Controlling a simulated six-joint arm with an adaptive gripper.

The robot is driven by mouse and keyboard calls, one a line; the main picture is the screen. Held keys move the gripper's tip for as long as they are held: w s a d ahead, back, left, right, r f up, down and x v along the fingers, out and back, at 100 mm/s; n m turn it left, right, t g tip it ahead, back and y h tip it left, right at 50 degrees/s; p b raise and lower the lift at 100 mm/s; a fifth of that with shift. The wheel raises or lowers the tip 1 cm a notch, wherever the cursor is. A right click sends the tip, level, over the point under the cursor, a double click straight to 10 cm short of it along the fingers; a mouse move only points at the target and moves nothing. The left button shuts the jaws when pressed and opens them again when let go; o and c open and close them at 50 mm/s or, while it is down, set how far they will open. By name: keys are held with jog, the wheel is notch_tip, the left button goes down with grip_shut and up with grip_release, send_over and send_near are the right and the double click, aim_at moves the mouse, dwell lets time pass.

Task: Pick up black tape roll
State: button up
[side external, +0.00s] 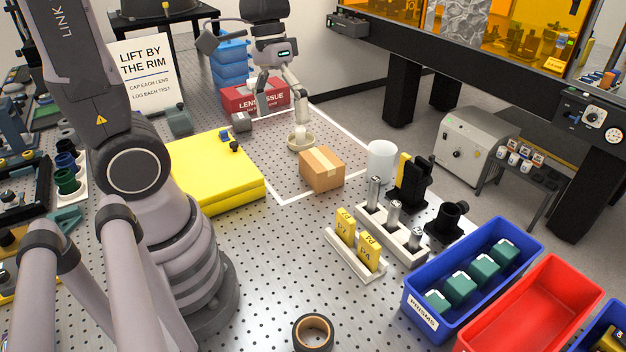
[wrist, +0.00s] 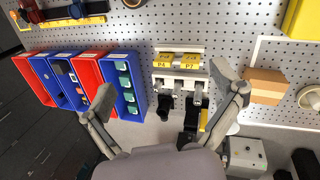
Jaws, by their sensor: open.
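The black tape roll (side external: 298,337) lies flat on the perforated table at the bottom edge of the side view, its tan core showing. In the wrist view a dark ring with a tan inside, the tape roll (wrist: 133,6), is cut by the top edge. My gripper (side external: 270,127) is well away from it, toward the far part of the table in the side view. In the wrist view my gripper (wrist: 164,85) has its fingers wide apart with nothing between them.
A cardboard box (side external: 321,169), a white cup (side external: 381,160) and a holder with yellow blocks (side external: 357,256) stand mid-table. The blue prism bin (side external: 420,325) and red bin (side external: 528,308) are at right. A yellow case (side external: 215,180) is left. Table around the roll is mostly clear.

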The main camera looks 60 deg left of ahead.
jog(key=w+d+f+n+g+h, duration=0.3)
jog(key=f+n+g+h, duration=0.1)
jog(key=f, duration=0.8)
jog(key=n+g+h, duration=0.1)
jog(key=n+h, duration=0.4)
jog(key=n, duration=0.2)
send_near(311, 315)
jog(key=shift+x, duration=0.9)
jog(key=x, duration=0.8)
jog(key=shift+d+r, duration=0.1)
jog(key=shift+x, duration=2.9)
jog(key=shift+s+r, duration=0.15)
jog(key=c, duration=1)
jog(key=shift+c, duration=0.2)
